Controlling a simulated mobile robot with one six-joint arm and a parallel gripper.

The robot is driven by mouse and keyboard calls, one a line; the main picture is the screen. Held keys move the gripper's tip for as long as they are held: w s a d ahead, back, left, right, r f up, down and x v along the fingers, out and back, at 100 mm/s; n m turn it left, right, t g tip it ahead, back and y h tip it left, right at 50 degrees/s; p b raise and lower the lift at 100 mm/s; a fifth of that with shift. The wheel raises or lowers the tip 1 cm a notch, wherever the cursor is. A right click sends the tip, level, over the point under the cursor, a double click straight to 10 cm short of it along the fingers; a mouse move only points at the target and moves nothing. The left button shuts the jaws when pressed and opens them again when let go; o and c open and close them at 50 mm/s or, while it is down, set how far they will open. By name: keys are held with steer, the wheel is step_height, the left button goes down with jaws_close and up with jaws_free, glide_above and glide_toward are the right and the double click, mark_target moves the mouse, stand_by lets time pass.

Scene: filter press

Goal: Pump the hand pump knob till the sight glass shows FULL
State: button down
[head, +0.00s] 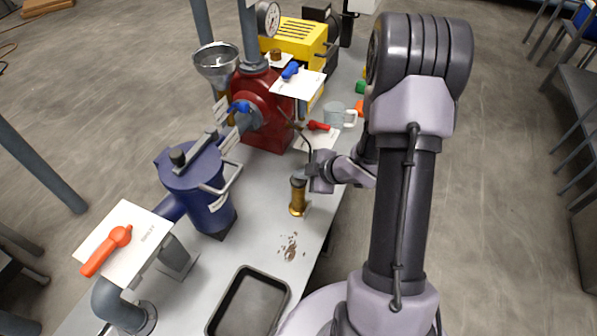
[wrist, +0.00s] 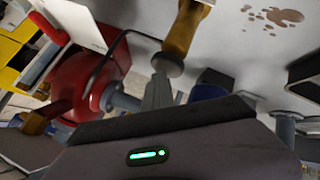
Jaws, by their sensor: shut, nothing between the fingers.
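The hand pump is a brass cylinder (head: 297,203) standing on the grey bench, with a round grey knob (head: 298,178) on top. In the wrist view the brass body (wrist: 186,28) and the knob (wrist: 168,63) show just beyond my fingertips. My gripper (head: 308,183) is at the knob's right side in the head view. In the wrist view its fingers (wrist: 159,88) are shut together with nothing between them, their tips at or very near the knob. I cannot tell whether they touch it. I cannot make out a sight glass or a FULL mark.
A blue filter housing (head: 198,185) and a red pump casing (head: 262,110) stand left of the hand pump. A black tray (head: 248,302) and a brown spill (head: 290,247) lie nearer. A white mug (head: 338,115) stands behind. Bare bench surrounds the brass pump.

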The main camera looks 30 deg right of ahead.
mark_target(301, 181)
steer(key=shift+r+p, duration=2.15)
steer(key=shift+r, duration=0.15)
steer(key=shift+r, duration=0.1)
step_height(301, 181, up, 5)
steer(key=p, duration=0.4)
steer(key=shift+p, duration=0.3)
stand_by(2.1)
